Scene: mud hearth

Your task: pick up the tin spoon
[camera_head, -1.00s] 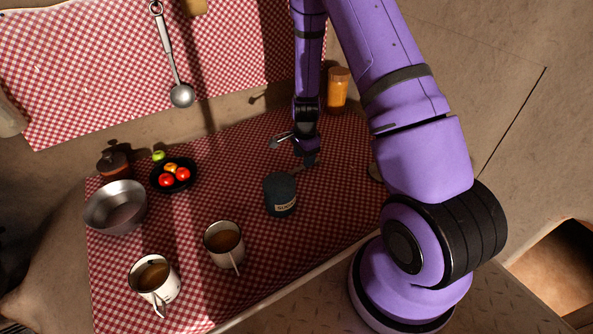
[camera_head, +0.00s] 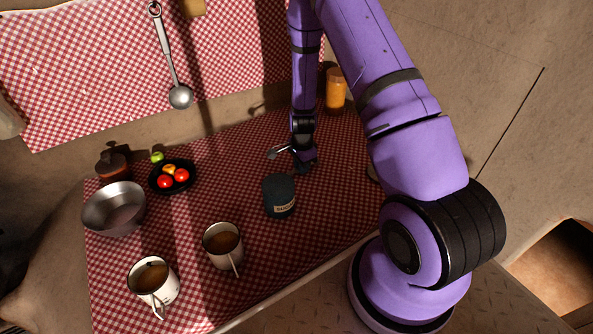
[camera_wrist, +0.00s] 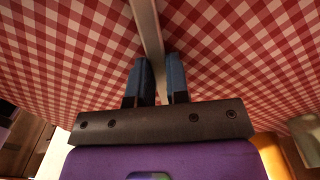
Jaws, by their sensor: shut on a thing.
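The tin spoon (camera_head: 277,152) shows in the head view as a pale metal piece just left of my gripper (camera_head: 304,170), at the back middle of the checked cloth. The rest of it is hidden by the gripper and arm. In the wrist view my gripper (camera_wrist: 158,64) has its two dark fingers on either side of a thin grey handle, which is the spoon (camera_wrist: 148,28). The fingers are shut on the handle, and it runs on past the fingertips to the top of the picture. I cannot tell whether the spoon touches the cloth.
A dark canister (camera_head: 279,196) stands close in front of my gripper. Two mugs (camera_head: 222,245) (camera_head: 154,281), a metal bowl (camera_head: 114,209), a black fruit dish (camera_head: 172,177) and a lidded pot (camera_head: 112,166) stand left. An orange jar (camera_head: 336,91) stands behind. A ladle (camera_head: 180,97) hangs on the wall.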

